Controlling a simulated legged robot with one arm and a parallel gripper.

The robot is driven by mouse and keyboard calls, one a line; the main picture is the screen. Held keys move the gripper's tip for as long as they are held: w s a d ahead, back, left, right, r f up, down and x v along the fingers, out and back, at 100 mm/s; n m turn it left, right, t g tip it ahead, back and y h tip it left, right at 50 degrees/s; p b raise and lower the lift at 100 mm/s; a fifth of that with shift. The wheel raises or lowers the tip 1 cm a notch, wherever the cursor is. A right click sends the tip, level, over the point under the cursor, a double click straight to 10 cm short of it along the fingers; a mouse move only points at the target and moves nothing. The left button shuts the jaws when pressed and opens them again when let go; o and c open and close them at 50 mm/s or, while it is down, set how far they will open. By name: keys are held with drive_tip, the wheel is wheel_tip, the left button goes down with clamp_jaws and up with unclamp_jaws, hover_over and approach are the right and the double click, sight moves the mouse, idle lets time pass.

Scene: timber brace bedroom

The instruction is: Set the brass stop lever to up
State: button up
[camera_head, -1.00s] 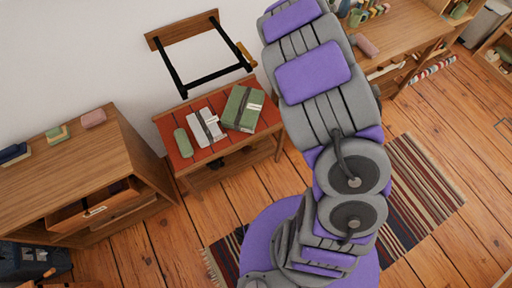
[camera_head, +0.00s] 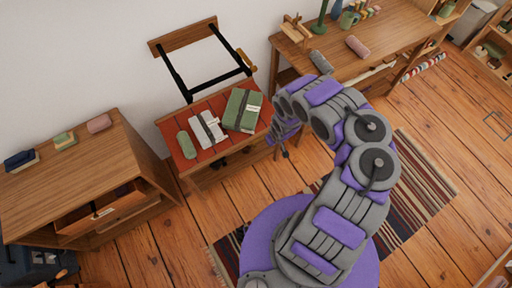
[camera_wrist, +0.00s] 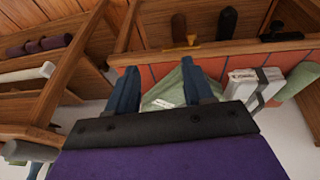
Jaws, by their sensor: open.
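A brass-coloured lever-like piece (camera_head: 244,60) shows in the head view at the right end of a black wall bracket (camera_head: 205,83), above the red-slatted bench (camera_head: 166,130). In the wrist view a small brass-coloured piece (camera_wrist: 182,47) sits at the bench's edge; I cannot tell whether it is the same piece or which way it is set. My gripper (camera_wrist: 158,66) is open and empty, its two dark fingers apart, with the green box beyond them. In the head view my gripper (camera_head: 284,145) hangs by the bench's right front corner, apart from the lever-like piece.
A green box (camera_head: 243,110), a white box (camera_head: 207,128) and a green roll (camera_head: 186,145) lie on the bench. A wooden cabinet (camera_head: 75,187) stands left, with a drawer pulled out. A desk (camera_head: 385,40) stands right. A striped rug (camera_head: 425,175) lies on the floor.

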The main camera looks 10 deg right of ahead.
drive_tip(key=y, duration=0.1)
approach(256, 147)
drive_tip(key=shift+t, duration=0.3)
drive_tip(key=b+x, duration=0.3)
drive_tip(key=b, duration=0.2)
drive_tip(key=b+x, duration=0.3)
drive_tip(key=b, duration=0.3)
drive_tip(key=b+x, duration=0.3)
drive_tip(key=b, duration=0.3)
drive_tip(key=shift+s+f, duration=0.15)
drive_tip(key=shift+s, duration=0.15)
drive_tip(key=shift+c, duration=0.2)
clamp_jaws()
